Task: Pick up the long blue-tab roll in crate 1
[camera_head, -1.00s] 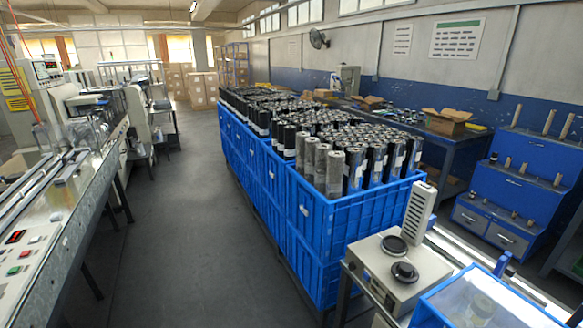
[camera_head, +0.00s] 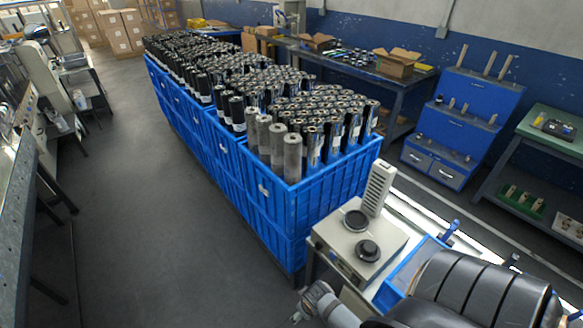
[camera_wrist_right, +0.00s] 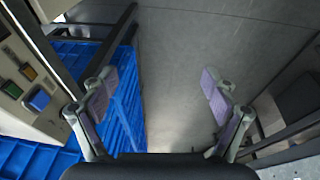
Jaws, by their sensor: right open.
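The nearest blue crate (camera_head: 315,205) stands in the middle of the head view, packed with upright rolls. Tall grey rolls (camera_head: 292,158) stand at its left corner, with dark rolls bearing white or bluish labels (camera_head: 314,148) beside them. I cannot tell which roll is the long blue-tab one, and I can read no crate number. My right arm comes in from the lower right, low in front of the crate. In the right wrist view my right gripper (camera_wrist_right: 160,95) is open and empty, with grey floor between its fingers. My left gripper is not in view.
A grey device (camera_head: 360,245) with black round knobs stands on a bench right of the crate, close to my right arm. More crates run back behind the nearest one. The aisle floor (camera_head: 130,220) on the left is clear.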

